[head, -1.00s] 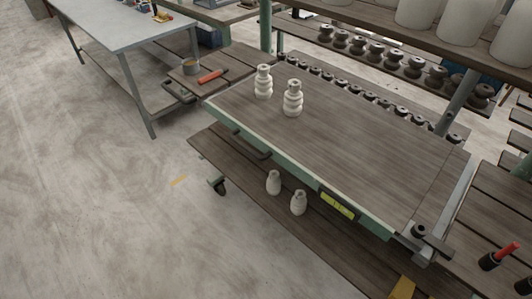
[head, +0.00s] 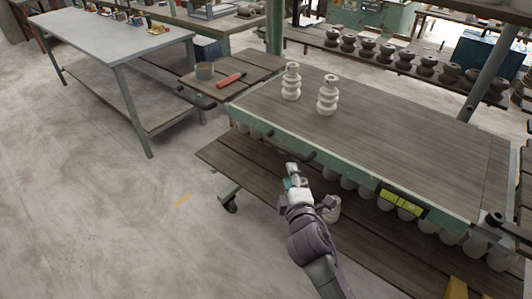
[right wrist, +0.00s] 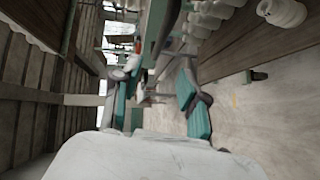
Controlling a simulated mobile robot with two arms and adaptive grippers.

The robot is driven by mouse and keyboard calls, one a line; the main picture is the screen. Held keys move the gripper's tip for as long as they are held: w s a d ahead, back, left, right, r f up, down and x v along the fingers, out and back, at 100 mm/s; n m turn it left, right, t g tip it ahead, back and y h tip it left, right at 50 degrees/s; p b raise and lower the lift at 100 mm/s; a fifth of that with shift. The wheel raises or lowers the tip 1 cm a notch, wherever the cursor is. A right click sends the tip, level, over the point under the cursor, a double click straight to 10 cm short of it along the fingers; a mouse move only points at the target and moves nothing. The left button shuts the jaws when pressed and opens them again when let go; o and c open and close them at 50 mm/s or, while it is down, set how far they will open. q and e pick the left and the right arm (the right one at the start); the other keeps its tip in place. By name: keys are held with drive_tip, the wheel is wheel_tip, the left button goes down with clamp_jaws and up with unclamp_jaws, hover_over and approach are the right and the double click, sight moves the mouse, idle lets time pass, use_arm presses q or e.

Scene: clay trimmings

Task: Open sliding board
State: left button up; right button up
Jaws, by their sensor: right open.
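The brown sliding board (head: 400,120) lies flat on a green-framed cart in the head view, with two pale ribbed clay pieces, one (head: 291,82) at left and one (head: 327,96) at right, standing upright near its left end. A dark handle (head: 287,149) sits on the green front edge. My right gripper (head: 292,176) is just below and in front of that handle, pointing toward it. In the right wrist view its two teal fingers (right wrist: 157,108) are spread apart with nothing visibly held. I cannot tell whether it touches the handle. My left gripper is not in view.
Below the board is a lower wooden shelf (head: 235,158) with pale pieces, partly hidden by my arm. A yellow-green label (head: 401,203) is on the front edge. A grey table (head: 115,42) stands at left.

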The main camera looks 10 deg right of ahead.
sight(284, 147)
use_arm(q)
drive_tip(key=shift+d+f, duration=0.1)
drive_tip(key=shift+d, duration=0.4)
use_arm(e)
drive_tip(key=w, duration=0.4)
drive_tip(key=w+d+f, duration=0.1)
drive_tip(key=w, duration=0.4)
drive_tip(key=w+d+f, duration=0.1)
drive_tip(key=w, duration=0.3)
drive_tip(key=shift+w, duration=0.15)
clamp_jaws()
